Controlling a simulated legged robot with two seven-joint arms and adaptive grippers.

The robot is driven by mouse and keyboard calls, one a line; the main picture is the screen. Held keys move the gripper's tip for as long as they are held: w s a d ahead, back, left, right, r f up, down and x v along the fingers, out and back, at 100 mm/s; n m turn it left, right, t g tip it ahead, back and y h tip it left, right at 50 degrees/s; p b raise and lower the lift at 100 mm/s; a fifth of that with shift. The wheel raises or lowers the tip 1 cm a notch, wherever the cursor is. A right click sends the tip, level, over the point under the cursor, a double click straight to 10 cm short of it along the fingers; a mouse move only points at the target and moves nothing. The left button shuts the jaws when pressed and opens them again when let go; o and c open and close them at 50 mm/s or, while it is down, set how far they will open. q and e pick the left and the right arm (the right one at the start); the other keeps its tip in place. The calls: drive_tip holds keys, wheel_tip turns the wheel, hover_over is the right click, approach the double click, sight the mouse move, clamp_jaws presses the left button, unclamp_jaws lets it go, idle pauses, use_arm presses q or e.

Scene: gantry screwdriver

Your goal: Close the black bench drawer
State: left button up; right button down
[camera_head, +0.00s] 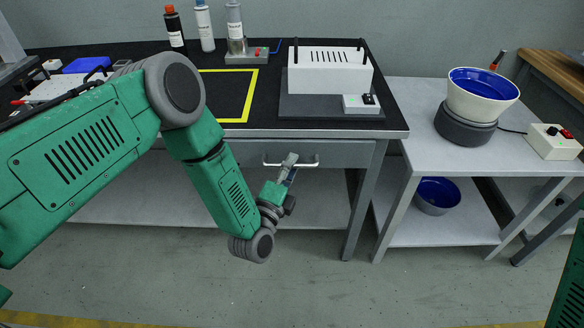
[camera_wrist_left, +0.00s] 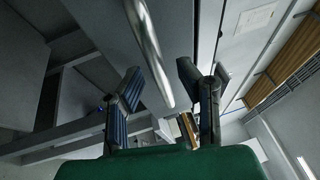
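The bench drawer (camera_head: 345,154) has a grey front with a pale bar handle (camera_head: 306,165), under the black bench top. From the head view I cannot tell how far out it stands. My left gripper (camera_head: 289,166) is at the handle, covering its middle in the head view. In the left wrist view its two fingers are spread apart, and the left gripper (camera_wrist_left: 162,76) has the curved metal handle (camera_wrist_left: 148,45) running between them. Whether a finger touches the handle I cannot tell. My right gripper is out of view; only a green piece of my right arm shows at the right edge.
The black bench top (camera_head: 270,115) holds a white box (camera_head: 330,75), several bottles and a yellow-outlined square. A side table (camera_head: 405,120) to the right carries a blue-lined bowl (camera_head: 482,90) and a small control box (camera_head: 553,141). The floor in front is clear.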

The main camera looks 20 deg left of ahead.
use_arm(q)
drive_tip(key=shift+w, duration=0.2)
clamp_jaws()
drive_tip(key=w, duration=0.3)
drive_tip(key=shift+a, duration=0.4)
drive_tip(key=c, duration=0.6)
unclamp_jaws()
drive_tip(key=o, duration=0.6)
drive_tip(key=shift+w, duration=0.1)
